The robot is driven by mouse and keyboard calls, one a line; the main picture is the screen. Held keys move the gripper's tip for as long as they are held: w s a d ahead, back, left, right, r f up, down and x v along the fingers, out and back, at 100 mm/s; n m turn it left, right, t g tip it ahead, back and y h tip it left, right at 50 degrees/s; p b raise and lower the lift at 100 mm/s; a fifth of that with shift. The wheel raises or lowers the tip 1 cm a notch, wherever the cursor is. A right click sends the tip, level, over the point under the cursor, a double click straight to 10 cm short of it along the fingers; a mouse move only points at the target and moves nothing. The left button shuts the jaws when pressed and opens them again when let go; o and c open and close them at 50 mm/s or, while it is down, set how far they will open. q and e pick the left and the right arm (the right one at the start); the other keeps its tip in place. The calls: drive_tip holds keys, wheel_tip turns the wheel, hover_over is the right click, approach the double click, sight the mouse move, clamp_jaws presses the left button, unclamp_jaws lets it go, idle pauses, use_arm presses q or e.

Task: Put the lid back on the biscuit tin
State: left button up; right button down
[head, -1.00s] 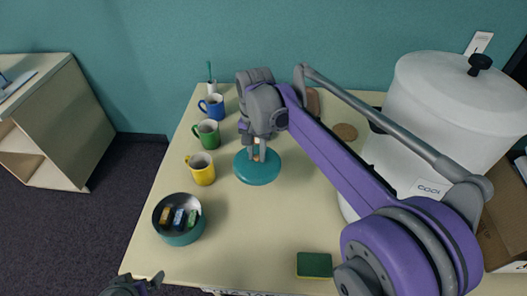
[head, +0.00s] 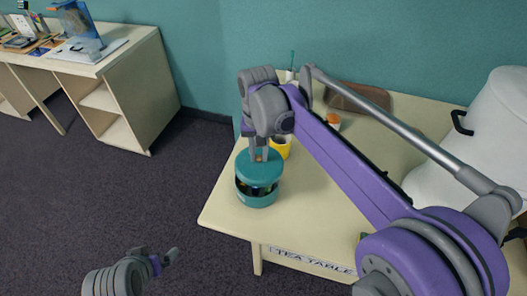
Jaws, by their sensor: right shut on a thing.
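The teal biscuit tin (head: 257,200) stands near the left edge of the tea table. Dark and yellow contents show through the gap at its top. The round teal lid (head: 262,169) is directly above the tin, with a small gap between them at the front. My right gripper (head: 260,155) points down and is shut on the lid's small orange-brown knob. Whether the lid touches the tin's far rim is hidden. My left gripper (head: 160,257) is open and empty, low over the floor to the left of the table.
A yellow mug (head: 283,148) stands just behind the lid, partly hidden by my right arm. A white urn (head: 490,130) stands at the right. A brown item (head: 358,99) and a small orange-topped jar (head: 333,122) are at the back. The tea table (head: 315,220) is clear right of the tin.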

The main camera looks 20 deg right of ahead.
sight(257, 164)
drive_tip(key=shift+a, duration=0.45)
drive_tip(key=shift+d+f+b, duration=0.15)
drive_tip(key=shift+f+b, duration=0.25)
drive_tip(key=shift+f, duration=0.6)
drive_tip(key=shift+s+f+b, duration=0.1)
drive_tip(key=shift+f+b, duration=0.65)
drive_tip(key=shift+f, duration=0.85)
use_arm(q)
drive_tip(key=shift+s+a+f+b, duration=0.1)
drive_tip(key=shift+s+f, duration=0.3)
drive_tip(key=shift+f, duration=0.3)
drive_tip(key=shift+s+a+f+b, duration=0.1)
drive_tip(key=shift+s+f, duration=0.25)
drive_tip(key=shift+f, duration=0.35)
drive_tip(key=shift+s+f+b, duration=0.1)
drive_tip(key=shift+s+f, duration=0.3)
drive_tip(key=shift+f, duration=0.3)
use_arm(e)
drive_tip(key=shift+f, duration=0.6)
use_arm(q)
drive_tip(key=shift+f, duration=0.1)
use_arm(e)
drive_tip(key=shift+f, duration=0.15)
drive_tip(key=shift+c, duration=0.8)
unclamp_jaws()
